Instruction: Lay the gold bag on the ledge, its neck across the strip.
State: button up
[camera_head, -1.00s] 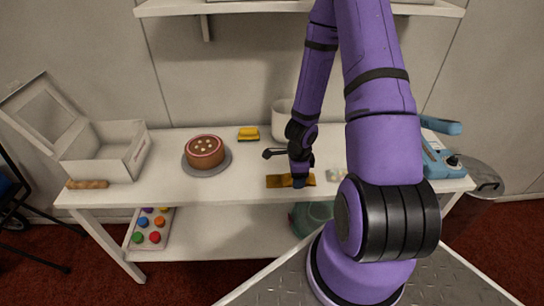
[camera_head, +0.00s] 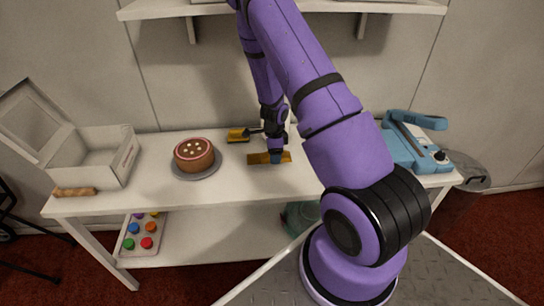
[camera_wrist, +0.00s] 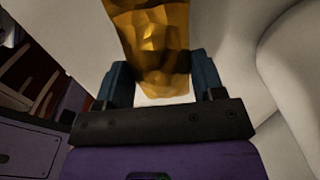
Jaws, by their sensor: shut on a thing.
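The gold bag (camera_head: 258,158) is in my gripper (camera_head: 276,158), right of the cake, over the white table. In the wrist view the bag (camera_wrist: 155,35) sits between the two blue fingers of my gripper (camera_wrist: 162,80) and extends away from them. I cannot tell how high it is above the table. A blue device (camera_head: 402,150) with a raised arm (camera_head: 418,119) stands at the table's right end, well to the right of the bag. A ledge and strip on it are too small to make out clearly.
A cake (camera_head: 194,154) on a grey turntable (camera_head: 206,173) stands left of the bag. A yellow block (camera_head: 238,135) lies behind. An open white box (camera_head: 100,160) and a brown roll (camera_head: 74,191) are at left. A white rounded thing (camera_wrist: 295,65) shows in the wrist view.

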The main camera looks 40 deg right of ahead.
jog(key=shift+w+d+f, duration=0.1)
jog(key=shift+w+d, duration=0.15)
jog(key=shift+w, duration=0.35)
jog(key=shift+w+d+f, duration=0.1)
jog(key=shift+w+d, duration=0.1)
jog(key=shift+w, duration=0.4)
jog(key=shift+f, duration=1.65)
jog(key=shift+f, duration=0.1)
jog(key=o, duration=1)
